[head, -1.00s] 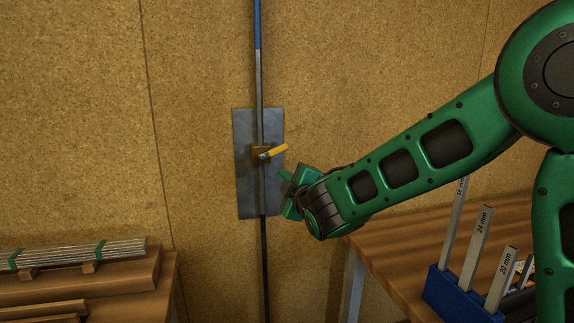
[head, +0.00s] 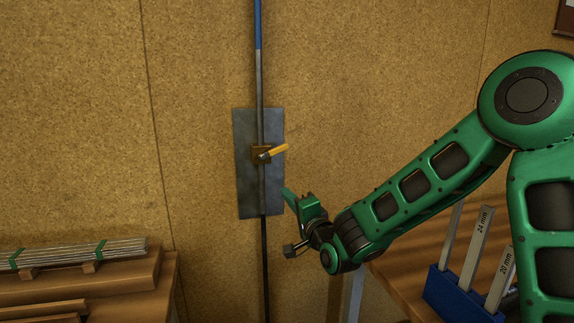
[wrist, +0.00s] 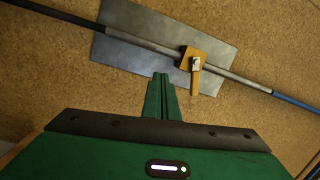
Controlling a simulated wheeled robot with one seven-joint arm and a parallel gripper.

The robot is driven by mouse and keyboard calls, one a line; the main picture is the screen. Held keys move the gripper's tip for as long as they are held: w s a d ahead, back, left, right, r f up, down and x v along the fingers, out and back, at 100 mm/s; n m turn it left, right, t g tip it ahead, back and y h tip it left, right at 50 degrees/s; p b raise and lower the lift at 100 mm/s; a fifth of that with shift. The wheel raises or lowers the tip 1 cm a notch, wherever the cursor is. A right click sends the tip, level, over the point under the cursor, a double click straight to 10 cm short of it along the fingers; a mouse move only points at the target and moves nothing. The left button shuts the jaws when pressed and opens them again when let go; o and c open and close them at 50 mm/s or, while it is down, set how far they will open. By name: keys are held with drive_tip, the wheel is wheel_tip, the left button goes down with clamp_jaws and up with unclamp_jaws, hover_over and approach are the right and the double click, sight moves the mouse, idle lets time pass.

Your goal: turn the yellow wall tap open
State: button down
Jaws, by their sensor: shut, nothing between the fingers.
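The yellow tap handle (head: 275,151) sits on a brass valve body (head: 260,154) on a vertical pipe, in front of a grey metal plate (head: 245,185) on the wall. In the head view the handle points right and slightly up, slanting across the pipe. The handle also shows in the wrist view (wrist: 195,84). My gripper (head: 287,191) is below and to the right of the handle, apart from it. In the wrist view its green fingers (wrist: 161,77) are together and empty, to the left of the handle.
The pipe is blue above (head: 258,25) and dark below the plate (head: 265,265). A bench with strapped metal bars (head: 75,252) stands at lower left. A wooden table (head: 388,285) with a blue rack (head: 440,292) of labelled grey strips is at lower right.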

sight(274, 151)
drive_tip(key=d+r+m+t, duration=0.2)
drive_tip(key=d+m, duration=0.3)
drive_tip(key=m, duration=1.2)
drive_tip(key=w+a+r, duration=0.5)
drive_tip(key=w+r, duration=0.1)
drive_tip(key=w, duration=0.2)
drive_tip(key=shift+a+h, duration=0.2)
drive_tip(key=shift+h, duration=0.2)
